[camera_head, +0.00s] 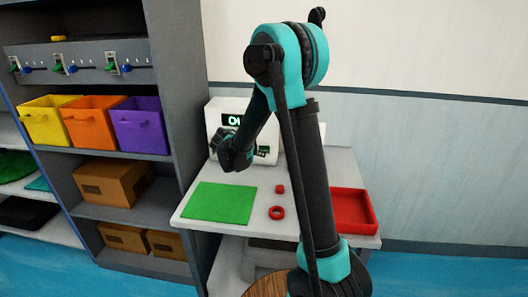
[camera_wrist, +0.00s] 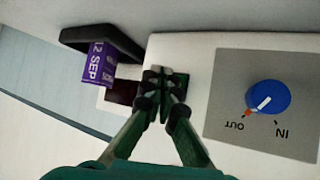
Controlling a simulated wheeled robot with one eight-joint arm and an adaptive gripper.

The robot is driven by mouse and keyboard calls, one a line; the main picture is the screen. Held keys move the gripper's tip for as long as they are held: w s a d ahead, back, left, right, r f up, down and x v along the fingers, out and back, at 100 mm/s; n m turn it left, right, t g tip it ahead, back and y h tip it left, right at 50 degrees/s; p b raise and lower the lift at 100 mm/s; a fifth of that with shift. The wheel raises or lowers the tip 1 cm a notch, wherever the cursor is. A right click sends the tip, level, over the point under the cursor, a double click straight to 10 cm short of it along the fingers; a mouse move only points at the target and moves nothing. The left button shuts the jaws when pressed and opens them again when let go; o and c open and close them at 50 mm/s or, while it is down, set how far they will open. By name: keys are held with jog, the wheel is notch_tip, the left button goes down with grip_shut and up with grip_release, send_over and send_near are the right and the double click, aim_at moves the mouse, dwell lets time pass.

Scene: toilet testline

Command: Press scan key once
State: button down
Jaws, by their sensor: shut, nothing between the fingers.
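A white machine (camera_head: 216,116) with a dark display and green lettering stands at the back of the white table. My arm hides part of its front. My gripper (camera_head: 228,160) is in front of the machine, above the table. In the wrist view, my gripper (camera_wrist: 165,78) is shut and empty, its fingertips over the machine's white face (camera_wrist: 195,48). A small dark green patch shows around the fingertips; I cannot tell whether it is the scan key or whether they touch it. To the right is a blue knob (camera_wrist: 268,97) on a grey plate marked OUT and IN.
A purple label reading 12 SEP (camera_wrist: 98,62) hangs beside a dark part, left of the fingertips. On the table are a green mat (camera_head: 218,204), a red ring (camera_head: 276,212), a small red piece (camera_head: 280,189) and a red tray (camera_head: 352,211). A shelf with bins (camera_head: 92,125) stands left.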

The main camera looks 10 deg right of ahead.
jog(key=shift+s+a, duration=0.25)
jog(key=shift+s, duration=0.55)
jog(key=shift+s+a, duration=0.3)
jog(key=shift+s, duration=0.5)
jog(key=shift+s+a, duration=0.25)
jog(key=shift+s, duration=0.55)
